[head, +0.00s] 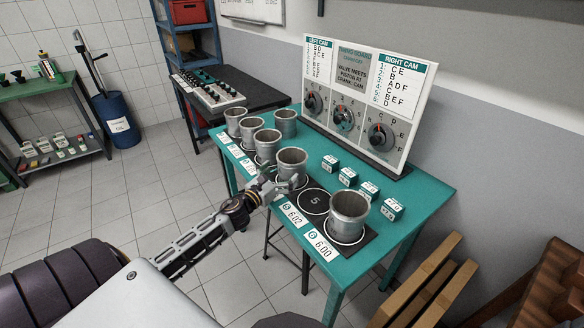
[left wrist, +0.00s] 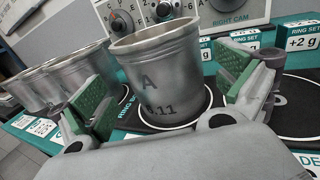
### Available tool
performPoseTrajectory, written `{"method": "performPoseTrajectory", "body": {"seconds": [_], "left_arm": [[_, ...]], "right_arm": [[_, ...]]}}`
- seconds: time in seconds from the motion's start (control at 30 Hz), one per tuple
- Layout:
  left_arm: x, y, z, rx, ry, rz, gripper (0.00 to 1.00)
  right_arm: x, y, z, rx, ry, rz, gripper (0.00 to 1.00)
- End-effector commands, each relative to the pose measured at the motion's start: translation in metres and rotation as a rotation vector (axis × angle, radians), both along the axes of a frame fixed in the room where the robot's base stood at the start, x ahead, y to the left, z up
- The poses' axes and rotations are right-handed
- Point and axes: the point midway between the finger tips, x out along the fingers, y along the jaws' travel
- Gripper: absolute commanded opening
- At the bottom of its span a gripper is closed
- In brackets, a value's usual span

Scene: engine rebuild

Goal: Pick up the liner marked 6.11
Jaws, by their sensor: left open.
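The liner marked A and 6.11 (left wrist: 160,80) is a grey metal cylinder with a flared rim, standing upright in the left wrist view; the first digit of its number is hard to read. In the head view it appears to be the liner (head: 291,162) just beyond my left gripper (head: 278,186). My left gripper is open, and in the left wrist view its green-padded fingers (left wrist: 165,100) are on either side of the liner's lower body. Contact cannot be told. My right gripper is not in view.
Several other liners (head: 267,142) stand in a row on the teal table (head: 433,190). One liner (head: 348,212) stands at the near end, beyond the empty circle marked 5 (head: 314,202). Small ring set boxes (head: 348,177) and the cam board (head: 365,95) are behind.

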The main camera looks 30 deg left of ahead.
Motion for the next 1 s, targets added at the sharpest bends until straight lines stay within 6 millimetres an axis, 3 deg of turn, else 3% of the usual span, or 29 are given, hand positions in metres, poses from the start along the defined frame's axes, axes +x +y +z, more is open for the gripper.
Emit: {"method": "performPoseTrajectory", "body": {"seconds": [0.67, 1.0], "left_arm": [[0.01, -0.001, 0.0, -0.001, 0.0, 0.0, 1.0], [0.028, -0.002, 0.002, -0.001, -0.001, 0.0, 1.0]], "right_arm": [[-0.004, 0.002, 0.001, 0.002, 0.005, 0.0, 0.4], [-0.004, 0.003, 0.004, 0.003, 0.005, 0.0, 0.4]]}}
